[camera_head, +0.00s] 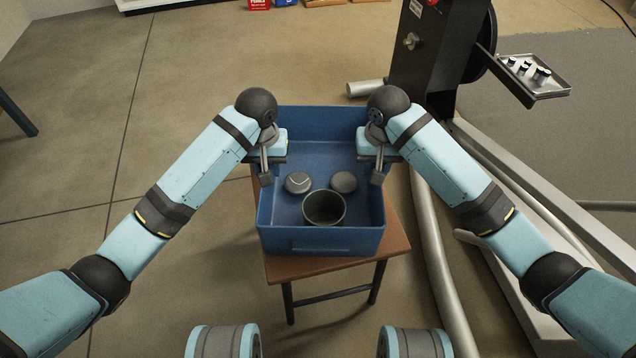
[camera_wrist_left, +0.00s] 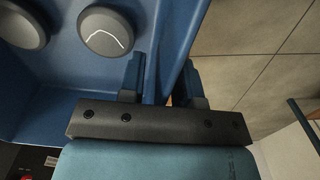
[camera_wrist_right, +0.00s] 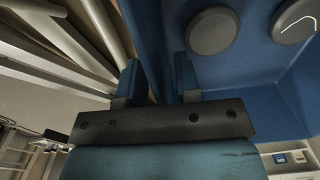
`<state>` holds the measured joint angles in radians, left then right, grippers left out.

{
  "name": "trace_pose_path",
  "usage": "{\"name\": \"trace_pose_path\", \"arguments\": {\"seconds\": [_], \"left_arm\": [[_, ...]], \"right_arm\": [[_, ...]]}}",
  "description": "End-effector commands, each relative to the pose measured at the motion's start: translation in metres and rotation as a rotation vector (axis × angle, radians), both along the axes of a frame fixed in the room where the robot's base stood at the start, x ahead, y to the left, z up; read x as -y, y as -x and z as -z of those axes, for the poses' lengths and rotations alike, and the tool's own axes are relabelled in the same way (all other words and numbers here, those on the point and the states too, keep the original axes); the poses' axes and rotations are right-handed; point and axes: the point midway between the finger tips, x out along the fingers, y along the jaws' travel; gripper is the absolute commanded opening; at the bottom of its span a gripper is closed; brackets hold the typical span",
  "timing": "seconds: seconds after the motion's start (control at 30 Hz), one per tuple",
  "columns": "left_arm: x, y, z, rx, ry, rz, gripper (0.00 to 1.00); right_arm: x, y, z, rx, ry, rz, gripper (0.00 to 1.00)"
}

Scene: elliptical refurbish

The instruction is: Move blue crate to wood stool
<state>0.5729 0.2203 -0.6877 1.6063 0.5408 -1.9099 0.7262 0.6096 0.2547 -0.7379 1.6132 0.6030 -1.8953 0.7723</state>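The blue crate (camera_head: 320,243) is on the wood stool (camera_head: 395,232), whose top shows in front of and to the right of it. The crate looks level; I cannot tell if its base rests fully on the stool. My left gripper (camera_head: 265,172) is at the crate's left wall, with fingers (camera_wrist_left: 163,85) on either side of the wall and a gap showing. My right gripper (camera_head: 378,172) is at the right wall, its fingers (camera_wrist_right: 158,85) likewise straddling it. The outer fingers are hidden in the head view.
Inside the crate are a dark open cup (camera_head: 324,207) and two round grey pieces (camera_head: 298,182) (camera_head: 343,181). A black machine (camera_head: 428,50) with a small tray (camera_head: 535,78) stands behind right. Metal rails (camera_head: 440,260) lie right of the stool.

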Motion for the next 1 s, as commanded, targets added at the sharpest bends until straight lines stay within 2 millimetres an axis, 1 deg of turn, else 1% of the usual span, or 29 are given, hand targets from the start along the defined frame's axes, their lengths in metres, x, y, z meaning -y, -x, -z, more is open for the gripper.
{"name": "trace_pose_path", "arguments": {"seconds": [0.17, 0.3, 0.43, 0.5, 0.6, 0.7, 0.87, 0.97, 1.0], "left_arm": [[0.001, 0.0, -0.022, 0.003, 0.003, 0.001, 0.31], [0.001, -0.001, -0.053, 0.006, 0.002, 0.002, 0.31], [-0.002, -0.002, -0.075, 0.007, -0.005, 0.001, 0.31], [-0.001, -0.002, -0.088, 0.008, -0.003, 0.001, 0.31], [-0.001, -0.001, -0.102, 0.006, -0.002, 0.001, 0.31], [0.0, -0.001, -0.112, 0.004, -0.001, 0.001, 0.31], [0.0, 0.0, -0.119, 0.002, 0.0, 0.0, 0.31], [0.0, 0.0, -0.119, 0.001, 0.0, 0.0, 0.31], [0.0, 0.0, -0.119, 0.001, 0.0, 0.0, 0.31]], "right_arm": [[0.0, 0.0, 0.0, 0.0, -0.001, -0.001, 0.31], [0.0, 0.0, 0.0, 0.0, -0.001, -0.001, 0.31], [0.0, 0.0, 0.0, 0.0, -0.001, -0.001, 0.31], [0.0, 0.0, 0.0, 0.0, -0.001, -0.001, 0.31], [0.0, 0.0, 0.0, 0.0, -0.001, -0.001, 0.31], [0.0, 0.0, 0.0, 0.0, -0.001, -0.001, 0.31], [-0.001, 0.0, -0.003, 0.001, -0.002, -0.001, 0.31], [-0.001, 0.0, -0.013, 0.002, -0.003, -0.001, 0.31], [-0.001, -0.001, -0.02, 0.003, -0.003, -0.001, 0.31]]}}
